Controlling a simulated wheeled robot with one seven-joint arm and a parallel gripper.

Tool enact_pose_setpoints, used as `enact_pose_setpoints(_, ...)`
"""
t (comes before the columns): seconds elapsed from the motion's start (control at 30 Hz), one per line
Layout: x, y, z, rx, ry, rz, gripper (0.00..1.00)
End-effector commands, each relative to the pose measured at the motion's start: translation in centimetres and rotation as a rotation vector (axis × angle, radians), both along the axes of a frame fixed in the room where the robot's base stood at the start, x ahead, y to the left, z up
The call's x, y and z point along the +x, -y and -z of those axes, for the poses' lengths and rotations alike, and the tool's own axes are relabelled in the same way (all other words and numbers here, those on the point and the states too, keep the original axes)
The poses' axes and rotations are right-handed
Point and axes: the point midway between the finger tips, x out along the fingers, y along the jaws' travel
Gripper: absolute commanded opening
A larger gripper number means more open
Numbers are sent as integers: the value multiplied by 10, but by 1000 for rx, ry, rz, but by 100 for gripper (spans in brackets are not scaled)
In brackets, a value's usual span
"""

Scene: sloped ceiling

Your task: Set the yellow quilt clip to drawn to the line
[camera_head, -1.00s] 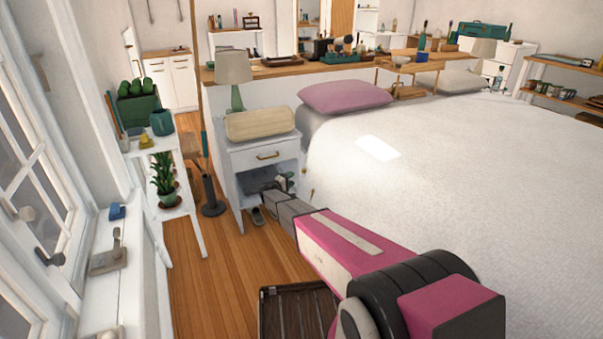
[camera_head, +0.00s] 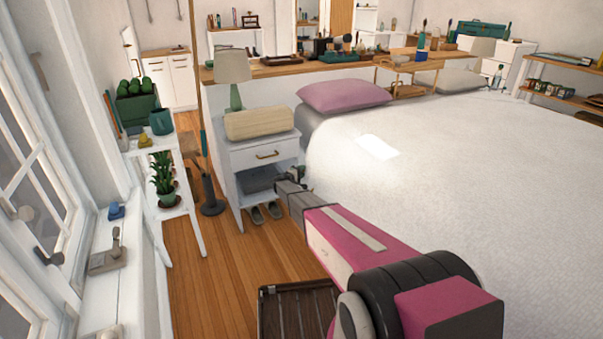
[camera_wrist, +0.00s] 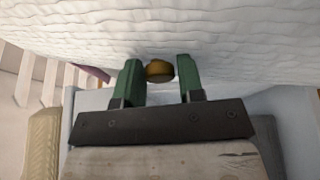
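The yellow quilt clip, a rounded brownish-yellow piece (camera_wrist: 160,71), shows at the edge of the white quilt in the wrist view. My gripper (camera_wrist: 160,75) has two green fingers spread wide, one on each side of the clip; I cannot tell whether they touch it. The quilt (camera_wrist: 220,35) fills the top of that view. In the head view the quilt (camera_head: 460,190) covers the bed, and my gripper (camera_head: 287,178) is beside its near left side. The clip cannot be made out there. I see no clear line on the quilt.
A white nightstand (camera_head: 262,190) with a beige cushion (camera_head: 260,122) stands just behind my gripper. A pink pillow (camera_head: 343,95) lies at the bed's head. A plant stand (camera_head: 182,208) is left. Wooden floor (camera_head: 215,275) lies open between; a slatted dark crate (camera_head: 298,312) is near.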

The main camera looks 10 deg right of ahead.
Motion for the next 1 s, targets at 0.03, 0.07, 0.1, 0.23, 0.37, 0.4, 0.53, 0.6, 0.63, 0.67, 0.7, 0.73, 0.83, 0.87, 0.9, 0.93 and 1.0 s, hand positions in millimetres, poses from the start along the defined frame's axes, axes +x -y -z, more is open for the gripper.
enact_pose_setpoints(0.03, 0, 0, 0, 0, 0, 0, 18)
enact_pose_setpoints(0.07, 0, 0, 0, 0, 0, 0, 9)
enact_pose_setpoints(0.1, 0, 0, 0, 0, 0, 0, 0)
enact_pose_setpoints(0.23, -1, 0, 0, 0, 0, 0, 0)
enact_pose_setpoints(0.37, -14, 4, -1, 1, -1, 1, 0)
enact_pose_setpoints(0.4, -20, 6, -1, 1, -1, 1, 0)
enact_pose_setpoints(0.53, -49, 15, -2, 1, -1, 2, 0)
enact_pose_setpoints(0.6, -64, 20, -2, 2, -1, 2, 0)
enact_pose_setpoints(0.63, -70, 22, -2, 2, -1, 2, 0)
enact_pose_setpoints(0.67, -74, 23, -1, 2, -1, 2, 0)
enact_pose_setpoints(0.7, -79, 25, -1, 1, -1, 1, 0)
enact_pose_setpoints(0.73, -80, 25, -1, 1, 0, 1, 0)
enact_pose_setpoints(0.83, -81, 26, 0, 1, 1, 2, 0)
enact_pose_setpoints(0.87, -81, 26, 0, 1, 1, 3, 0)
enact_pose_setpoints(0.9, -81, 26, 0, 1, 0, 4, 0)
enact_pose_setpoints(0.93, -81, 26, 0, 1, 0, 4, 0)
enact_pose_setpoints(1.0, -82, 26, 1, 1, 0, 5, 0)
